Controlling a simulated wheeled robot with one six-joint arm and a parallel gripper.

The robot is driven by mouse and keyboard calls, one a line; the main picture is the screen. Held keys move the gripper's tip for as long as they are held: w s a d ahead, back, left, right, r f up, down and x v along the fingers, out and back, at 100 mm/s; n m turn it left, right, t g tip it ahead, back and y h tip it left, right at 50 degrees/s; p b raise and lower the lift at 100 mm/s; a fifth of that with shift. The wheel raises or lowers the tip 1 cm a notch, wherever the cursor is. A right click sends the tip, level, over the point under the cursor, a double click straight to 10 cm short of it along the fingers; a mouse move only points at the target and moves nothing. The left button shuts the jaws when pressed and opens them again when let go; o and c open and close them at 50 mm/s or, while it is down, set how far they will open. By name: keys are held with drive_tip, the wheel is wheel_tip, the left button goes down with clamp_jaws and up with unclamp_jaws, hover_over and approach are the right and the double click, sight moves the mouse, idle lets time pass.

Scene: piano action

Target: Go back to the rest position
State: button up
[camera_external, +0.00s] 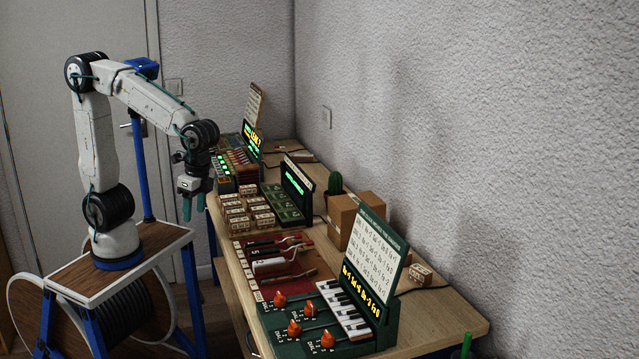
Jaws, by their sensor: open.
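My gripper (194,207) hangs at the end of my bent arm, its teal fingers pointing down. It is open, with nothing seen between the fingers. It appears near the table's left edge, beside the group of small labelled blocks (234,215); its exact height above the table is hard to tell. The piano device (343,309) stands at the near end of the table, with white and black keys, several orange knobs and a lit yellow display. My gripper is well away from it.
The wooden table (430,315) runs along the wall. A red mat (285,287) with tools, a green-lit display (297,187), a cardboard box (345,215), a cactus (335,183) and another lit console (236,165) stand on it. Air above the table is clear.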

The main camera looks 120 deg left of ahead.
drive_tip(key=s+m+t, duration=0.1)
drive_tip(key=s+t, duration=0.2)
drive_tip(key=s, duration=1.5)
drive_tip(key=shift+d+r+y, duration=0.15)
drive_tip(key=shift+r+y, duration=0.05)
drive_tip(key=shift+y, duration=0.1)
drive_tip(key=shift+s, duration=0.1)
drive_tip(key=shift+c, duration=0.2)
idle(1.3)
